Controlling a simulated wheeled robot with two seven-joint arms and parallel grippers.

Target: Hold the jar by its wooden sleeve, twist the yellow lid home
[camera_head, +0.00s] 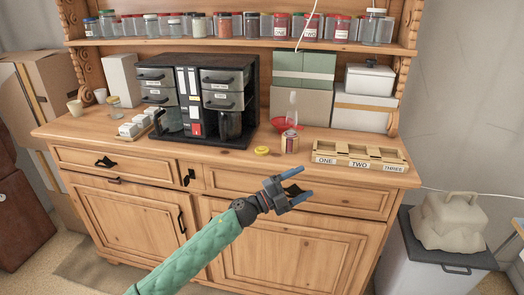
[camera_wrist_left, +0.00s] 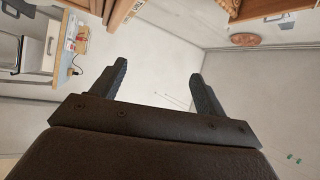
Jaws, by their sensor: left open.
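A small jar in a wooden-coloured sleeve (camera_head: 289,144) stands upright near the dresser top's front edge, right of centre in the head view. Its mouth is too small to make out. The yellow lid (camera_head: 262,151) lies on the dresser top just left of the jar, apart from it. My left gripper (camera_head: 297,184) is open and empty, in front of the dresser and lower in the picture than the jar. In the left wrist view its two fingers (camera_wrist_left: 159,70) are spread with nothing between them. My right gripper is not in view.
A red funnel-like piece (camera_head: 283,124) is close behind the jar. A wooden rack labelled ONE, TWO, THREE (camera_head: 358,163) is to its right. A black organizer (camera_head: 240,133) stands to the left. Jars line the shelf (camera_head: 200,41). The front strip around the lid is clear.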

